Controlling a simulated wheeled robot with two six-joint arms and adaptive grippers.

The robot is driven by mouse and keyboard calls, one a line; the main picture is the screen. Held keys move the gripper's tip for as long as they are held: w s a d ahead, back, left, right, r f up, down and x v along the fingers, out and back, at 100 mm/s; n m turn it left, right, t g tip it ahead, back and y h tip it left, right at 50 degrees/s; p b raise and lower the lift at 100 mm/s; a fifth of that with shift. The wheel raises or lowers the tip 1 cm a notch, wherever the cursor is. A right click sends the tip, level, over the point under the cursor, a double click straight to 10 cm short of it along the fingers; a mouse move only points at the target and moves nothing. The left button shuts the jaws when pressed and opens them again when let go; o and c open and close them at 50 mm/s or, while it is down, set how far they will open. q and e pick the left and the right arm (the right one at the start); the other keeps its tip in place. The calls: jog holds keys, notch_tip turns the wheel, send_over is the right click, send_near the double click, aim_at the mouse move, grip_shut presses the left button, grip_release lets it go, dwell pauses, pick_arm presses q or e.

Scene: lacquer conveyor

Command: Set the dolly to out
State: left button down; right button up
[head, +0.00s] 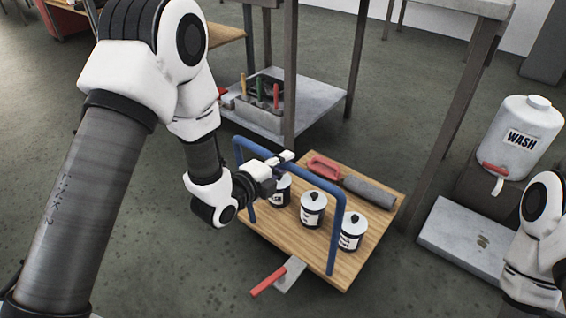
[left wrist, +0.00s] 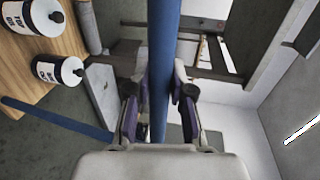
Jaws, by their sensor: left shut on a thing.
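The dolly (head: 301,243) is a wooden board low over the floor with a blue tube handle (head: 335,238) arching over it. Several white-and-dark cans, including one can (head: 313,209), stand on it. A red lever (head: 268,283) on a grey plate sticks out at its front edge. My left gripper (head: 279,159) is at the handle's top bar. In the left wrist view, its fingers (left wrist: 160,92) are closed on both sides of the blue bar (left wrist: 163,40). The dolly's wheels are hidden. My right arm shows at the right edge, but its gripper is out of view.
A roller (head: 369,193) and a red-handled tool (head: 323,167) lie on the dolly's back part. A bench with a lower shelf (head: 318,100) stands behind it. A white WASH jug (head: 523,140) stands at the right. The floor in front and to the left is open.

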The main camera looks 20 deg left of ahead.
pick_arm(q)
jog(key=c, duration=1)
grip_release()
jog(key=v, duration=0.7)
jog(key=shift+s, duration=0.2)
jog(key=shift+f, duration=0.1)
